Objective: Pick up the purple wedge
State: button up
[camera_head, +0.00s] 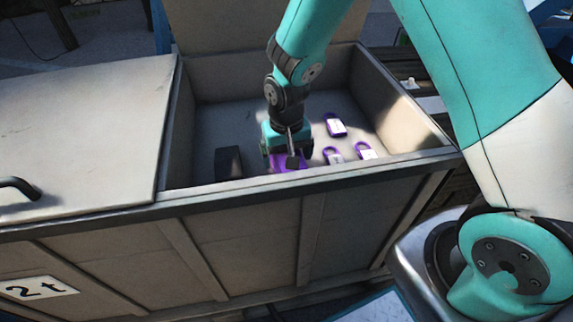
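A purple piece (284,166), probably the wedge, lies directly under my gripper inside the open grey container (377,169). My gripper (287,157) is teal with dark parts and points down into the container near its front wall. It covers much of the purple piece, so its full shape is hidden. I cannot tell whether the fingers are open or shut on it, or whether they touch it.
Several purple padlock-like pieces with white labels, one of them farther back (336,127), lie right of my gripper. A black block (229,162) stands to its left. The container's walls surround the gripper. A closed lid (85,135) covers the left side.

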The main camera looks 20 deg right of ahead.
jog(key=shift+f, duration=0.6)
jog(key=c, duration=1.4)
jog(key=shift+o, duration=0.2)
jog(key=shift+r, duration=0.1)
jog(key=shift+r, duration=0.1)
notch_tip(320, 180, up, 20)
jog(key=p, duration=0.5)
